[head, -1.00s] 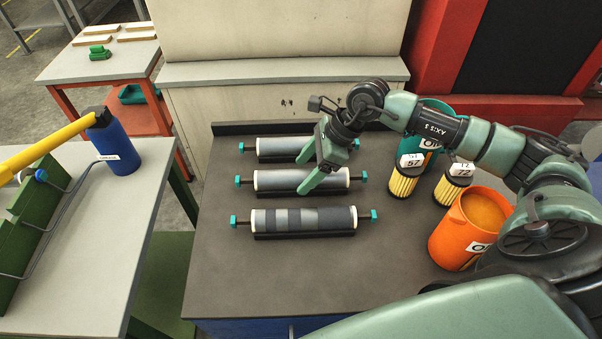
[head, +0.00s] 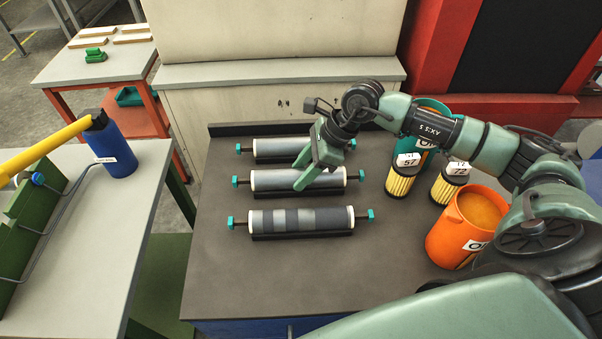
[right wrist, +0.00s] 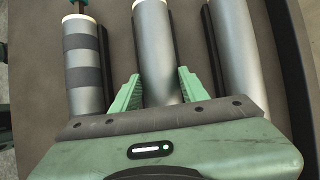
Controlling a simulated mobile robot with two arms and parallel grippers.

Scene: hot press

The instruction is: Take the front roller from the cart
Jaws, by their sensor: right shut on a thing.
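Three rollers lie side by side on the dark cart top (head: 240,275). The front roller (head: 300,219) has grey and dark bands, white end rings and teal end knobs; it also shows at the left of the right wrist view (right wrist: 82,70). The plain grey middle roller (head: 275,180) lies behind it, and the plain back roller (head: 275,147) is farthest away. My right gripper (head: 306,172) is shut on the middle roller, one finger on each side in the right wrist view (right wrist: 155,92). Nothing grips the front roller. My left gripper is out of view.
An orange container (head: 466,228), yellow filters (head: 401,180) and a teal container stand at the cart's right, below my right arm. A grey table with a blue bottle (head: 112,148) is at left. The cart top in front of the rollers is clear.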

